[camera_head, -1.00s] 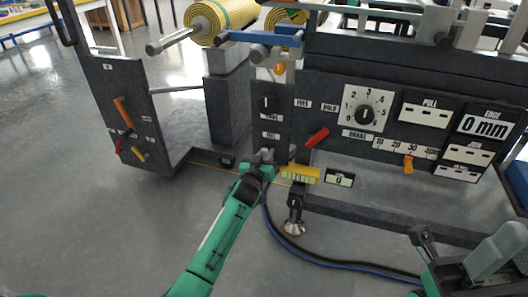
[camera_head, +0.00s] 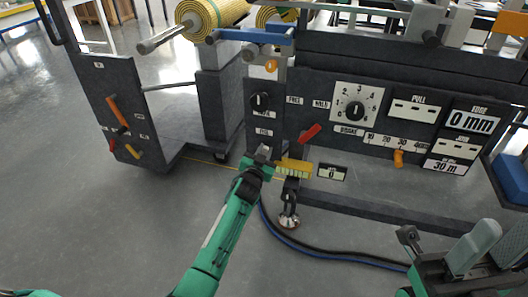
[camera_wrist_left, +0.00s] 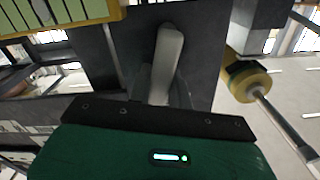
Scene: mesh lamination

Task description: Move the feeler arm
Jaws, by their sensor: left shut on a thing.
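My left gripper (camera_head: 262,158) is at the lower front of the dark machine, beside the yellow scale piece (camera_head: 294,167) with green marks. It is shut on a light grey upright bar, seen in the left wrist view (camera_wrist_left: 168,55), which I take to be the feeler arm. In the head view my gripper mostly hides this bar. The yellow scale piece also shows at the top left of the wrist view (camera_wrist_left: 60,14). My right gripper (camera_head: 478,250) is at the lower right, apart from the machine; its finger gap is unclear.
A red lever (camera_head: 310,133), a numbered dial (camera_head: 355,103) and an orange slider (camera_head: 398,158) are on the machine front. A yellow roll (camera_head: 214,14) is at top left. A metal foot (camera_head: 289,220) and dark hoses (camera_head: 330,254) are below. Floor at left is clear.

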